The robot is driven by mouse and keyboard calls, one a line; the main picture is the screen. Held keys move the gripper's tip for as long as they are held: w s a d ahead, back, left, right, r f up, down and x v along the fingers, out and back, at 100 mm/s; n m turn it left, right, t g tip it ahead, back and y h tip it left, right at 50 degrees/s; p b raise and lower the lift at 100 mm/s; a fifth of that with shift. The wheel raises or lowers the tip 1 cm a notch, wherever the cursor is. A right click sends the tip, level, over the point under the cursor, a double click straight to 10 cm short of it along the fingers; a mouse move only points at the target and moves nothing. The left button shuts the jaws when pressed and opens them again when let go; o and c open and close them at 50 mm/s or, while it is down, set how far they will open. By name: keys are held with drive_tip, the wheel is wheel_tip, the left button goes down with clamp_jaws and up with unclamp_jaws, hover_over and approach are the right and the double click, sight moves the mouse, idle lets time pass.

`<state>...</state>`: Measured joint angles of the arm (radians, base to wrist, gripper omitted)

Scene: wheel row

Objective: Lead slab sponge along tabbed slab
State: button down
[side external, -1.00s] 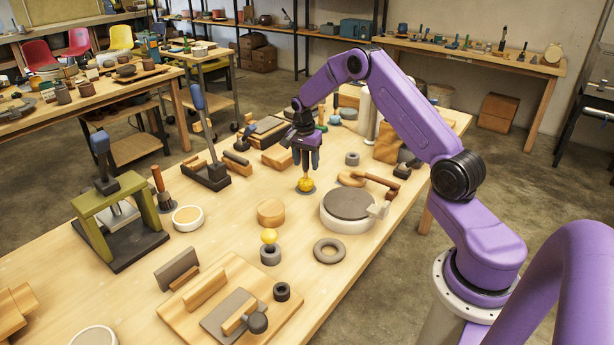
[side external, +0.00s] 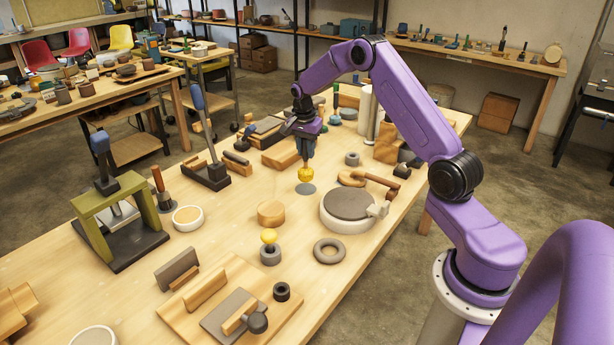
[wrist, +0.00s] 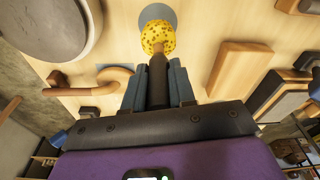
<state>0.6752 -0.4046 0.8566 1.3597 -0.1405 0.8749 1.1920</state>
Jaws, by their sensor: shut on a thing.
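My gripper (side external: 307,158) is shut on the dark handle of a yellow sponge (side external: 305,174). The sponge hangs below the fingers, just above a flat grey disc (side external: 306,189) on the table. In the wrist view the dotted sponge (wrist: 158,37) shows at the handle's end, between the blue fingers (wrist: 157,78). A round grey slab (side external: 350,203) lies on a white wheel, with a pale tab-like piece at its right edge. A flat grey slab (side external: 216,322) lies on the front wooden board. I cannot tell which is the tabbed slab.
A second yellow ball-shaped piece (side external: 268,236) sits on a grey ring holder. A wooden cylinder (side external: 271,213) and a grey ring (side external: 329,251) lie nearby. A green-framed press (side external: 118,222) stands at left.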

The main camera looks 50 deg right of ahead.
drive_tip(key=shift+r, duration=1.55)
drive_tip(key=shift+r, duration=2.5)
drive_tip(key=s+d, duration=0.1)
drive_tip(key=s, duration=1.7)
drive_tip(key=shift+d+r, duration=0.2)
drive_tip(key=shift+d, duration=0.15)
